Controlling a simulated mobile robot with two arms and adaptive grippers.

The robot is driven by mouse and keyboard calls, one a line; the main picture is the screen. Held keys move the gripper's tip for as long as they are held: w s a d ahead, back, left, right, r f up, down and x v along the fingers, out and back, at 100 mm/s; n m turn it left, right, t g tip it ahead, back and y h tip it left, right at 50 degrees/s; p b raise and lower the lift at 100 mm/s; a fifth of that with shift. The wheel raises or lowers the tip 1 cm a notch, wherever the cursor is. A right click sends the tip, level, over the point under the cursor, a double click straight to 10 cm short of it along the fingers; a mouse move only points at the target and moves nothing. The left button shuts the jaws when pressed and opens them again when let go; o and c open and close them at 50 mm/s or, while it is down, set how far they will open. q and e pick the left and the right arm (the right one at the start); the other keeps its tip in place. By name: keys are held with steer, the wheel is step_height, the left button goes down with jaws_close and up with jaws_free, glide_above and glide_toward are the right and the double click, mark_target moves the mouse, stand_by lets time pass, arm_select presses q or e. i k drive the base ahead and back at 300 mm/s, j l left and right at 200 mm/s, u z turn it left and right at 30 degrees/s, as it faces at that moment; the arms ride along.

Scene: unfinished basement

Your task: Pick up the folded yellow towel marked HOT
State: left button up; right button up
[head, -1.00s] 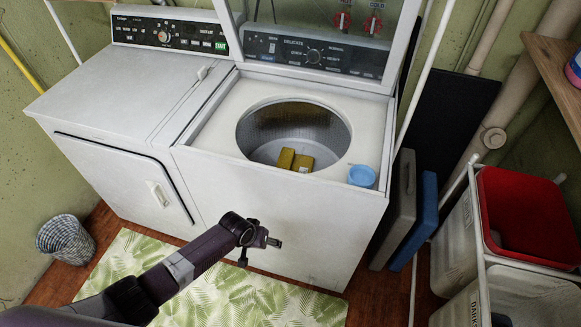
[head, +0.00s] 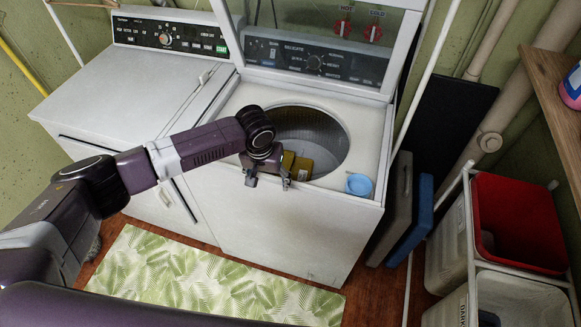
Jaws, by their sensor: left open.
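Two folded yellow towels lie side by side at the bottom of the open washer's drum. The left one (head: 288,160) is partly hidden by my left gripper, and the right one (head: 303,168) shows better. The right towel carries a small pale mark, but I cannot read which one says HOT. My left gripper (head: 268,182) is open and empty, with its fingers spread over the front-left rim of the washer opening, just left of the towels in the picture. I cannot tell its height above them. My right gripper is not in view.
The top-loading washer (head: 222,105) has its lid raised. A white dryer (head: 95,92) is at the left. A red bin (head: 518,225) and pale hampers stand at the right. A leaf-pattern mat (head: 215,285) lies in front.

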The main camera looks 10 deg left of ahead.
mark_target(300, 168)
steer(key=i, duration=0.85)
